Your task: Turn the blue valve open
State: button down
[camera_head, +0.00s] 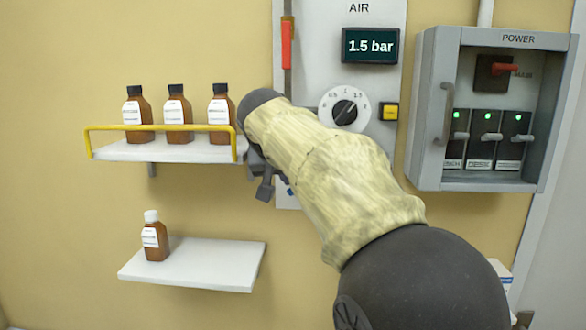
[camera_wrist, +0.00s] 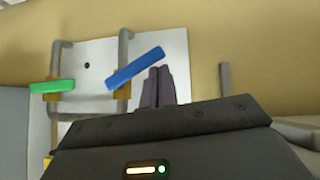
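The blue valve handle (camera_wrist: 136,68) is a flat bar on a grey pipe, tilted with its right end higher. My gripper (camera_wrist: 159,70) shows as two dark fingers pressed side by side, with nothing visible between them. Its fingertips are just right of and below the blue handle's raised end; I cannot tell whether they touch it. In the head view, my gripper (camera_head: 265,185) is mostly hidden behind my arm, and only a small bit of blue (camera_head: 289,190) shows beside it.
A green valve handle (camera_wrist: 52,86) lies level on the pipe to the left. In the head view, a railed shelf (camera_head: 140,151) with brown bottles is left of my arm, and a lower shelf (camera_head: 205,265) holds one bottle (camera_head: 155,238). A power box (camera_head: 430,110) stands right.

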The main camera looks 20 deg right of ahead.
jog(key=shift+a, duration=0.1)
dwell(0.6)
jog(key=b+v, duration=0.1)
jog(key=v, duration=1.6)
